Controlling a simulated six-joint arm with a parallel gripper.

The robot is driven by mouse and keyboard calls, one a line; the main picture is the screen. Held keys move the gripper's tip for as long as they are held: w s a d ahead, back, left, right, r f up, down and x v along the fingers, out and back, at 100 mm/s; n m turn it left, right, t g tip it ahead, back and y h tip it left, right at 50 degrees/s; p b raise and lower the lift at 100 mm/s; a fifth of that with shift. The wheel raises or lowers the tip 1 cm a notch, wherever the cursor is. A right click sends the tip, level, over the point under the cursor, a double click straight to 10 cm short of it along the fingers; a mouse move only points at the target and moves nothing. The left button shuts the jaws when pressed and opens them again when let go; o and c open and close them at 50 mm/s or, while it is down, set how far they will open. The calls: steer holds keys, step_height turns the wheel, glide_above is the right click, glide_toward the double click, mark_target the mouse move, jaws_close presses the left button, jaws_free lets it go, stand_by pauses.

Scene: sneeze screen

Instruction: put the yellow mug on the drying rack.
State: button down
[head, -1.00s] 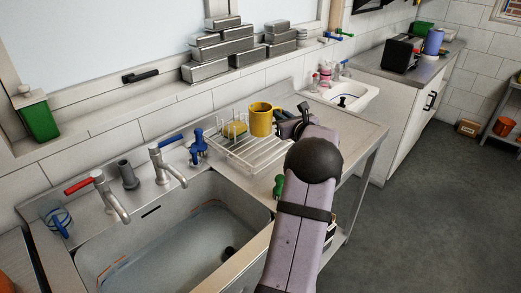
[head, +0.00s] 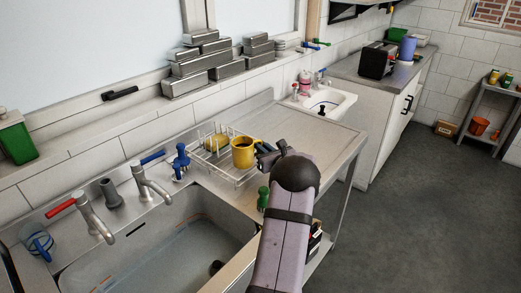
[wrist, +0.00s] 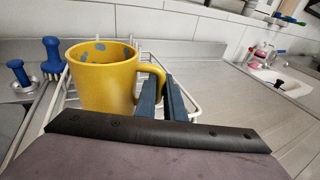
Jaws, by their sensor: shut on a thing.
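The yellow mug (head: 243,154) is upright over the right part of the white wire drying rack (head: 222,173). In the wrist view the mug (wrist: 103,84) has blue spots inside, and its handle is on the right, at the fingers. My gripper (head: 262,151) is shut on the mug's handle from the right. Its dark blue fingers (wrist: 160,95) show in the wrist view. Rack wires (wrist: 194,102) show behind the fingers. The mug's base is hard to make out, so I cannot tell whether it touches the rack.
A yellow item (head: 214,143) is in the rack's back left. Blue-handled brushes (head: 180,160) stand left of the rack, beside the sink (head: 165,262) and taps. A green-handled item (head: 263,197) is in front. The steel counter right of the rack (head: 318,140) is clear.

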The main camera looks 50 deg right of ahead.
steer(key=shift+f, duration=0.8)
steer(key=shift+f, duration=0.2)
steer(key=c, duration=1.8)
jaws_free()
steer(key=shift+c, duration=0.2)
steer(key=shift+r, duration=0.2)
steer(key=shift+s+f, duration=0.1)
steer(key=shift+s, duration=0.2)
steer(key=b+v, duration=0.2)
steer(key=v, duration=0.9)
steer(key=shift+s+a+b, duration=0.15)
steer(key=shift+a+b, duration=0.05)
steer(key=shift+b, duration=0.2)
